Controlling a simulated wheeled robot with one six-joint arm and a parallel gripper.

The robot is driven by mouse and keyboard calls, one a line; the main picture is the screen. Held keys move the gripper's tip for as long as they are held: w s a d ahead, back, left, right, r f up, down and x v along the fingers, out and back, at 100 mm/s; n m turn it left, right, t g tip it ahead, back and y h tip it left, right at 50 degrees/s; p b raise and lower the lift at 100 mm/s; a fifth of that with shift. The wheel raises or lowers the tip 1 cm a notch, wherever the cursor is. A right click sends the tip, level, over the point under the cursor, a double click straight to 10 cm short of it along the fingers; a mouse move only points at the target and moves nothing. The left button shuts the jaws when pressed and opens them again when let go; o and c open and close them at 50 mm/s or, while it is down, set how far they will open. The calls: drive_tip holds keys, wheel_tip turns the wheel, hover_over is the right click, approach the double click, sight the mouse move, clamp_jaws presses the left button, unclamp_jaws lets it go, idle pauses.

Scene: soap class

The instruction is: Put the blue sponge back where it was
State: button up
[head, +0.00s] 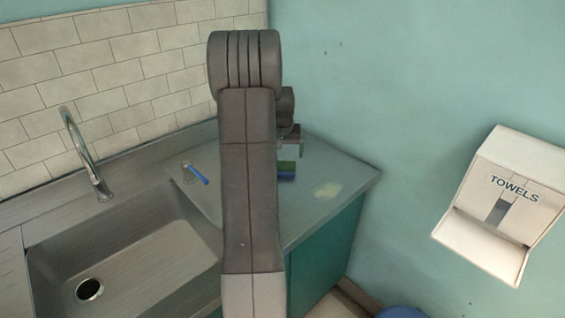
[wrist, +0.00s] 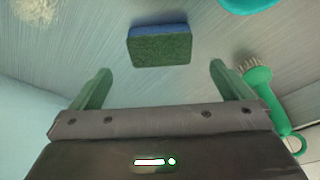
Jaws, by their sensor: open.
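The blue sponge (head: 286,177) lies on the metal counter to the right of the sink, partly hidden behind my arm in the head view. In the wrist view the sponge (wrist: 160,48) shows a dark green scouring face and a blue edge. My gripper (wrist: 160,80) is open, with its two green fingers apart and nothing between them. The sponge lies beyond the fingertips, between their lines, with a gap of bare counter. In the head view my gripper (head: 291,150) is just above the sponge and mostly hidden by my arm.
A pale yellow patch (head: 328,189) lies right of the sponge. A blue-handled item (head: 197,174) is left of my arm. The wrist view shows a green brush (wrist: 256,85) and part of a turquoise thing (wrist: 249,4). The sink (head: 130,255) and tap (head: 84,150) are left.

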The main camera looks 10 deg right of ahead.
drive_tip(key=shift+v, duration=2.25)
